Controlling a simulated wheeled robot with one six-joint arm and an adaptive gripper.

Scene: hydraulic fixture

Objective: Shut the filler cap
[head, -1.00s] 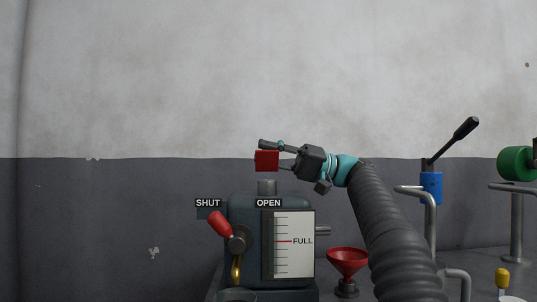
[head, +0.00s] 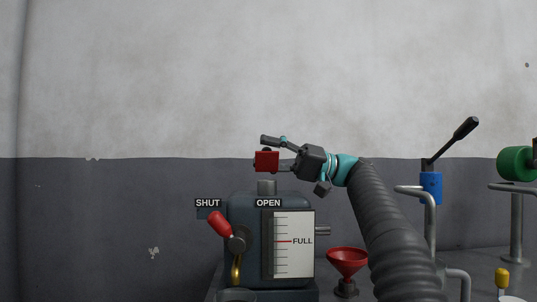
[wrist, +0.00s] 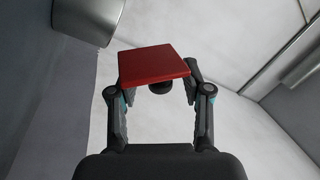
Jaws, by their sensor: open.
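The filler cap (head: 266,162) is a red square plate, raised above the grey filler neck (head: 267,187) on top of the dark tank (head: 245,215). It shows face-on in the head view. In the wrist view the red plate (wrist: 153,63) lies across the space between my fingers, with a dark round part under it. My gripper (head: 276,152) is open at the cap. One finger is above the cap, and the other is partly hidden behind it. I cannot tell whether either finger touches it.
A red-handled lever (head: 220,224) stands at the tank's left, near SHUT and OPEN labels. A level gauge (head: 292,243) is on the front. A red funnel (head: 347,262) and a blue valve (head: 431,187) stand to the right.

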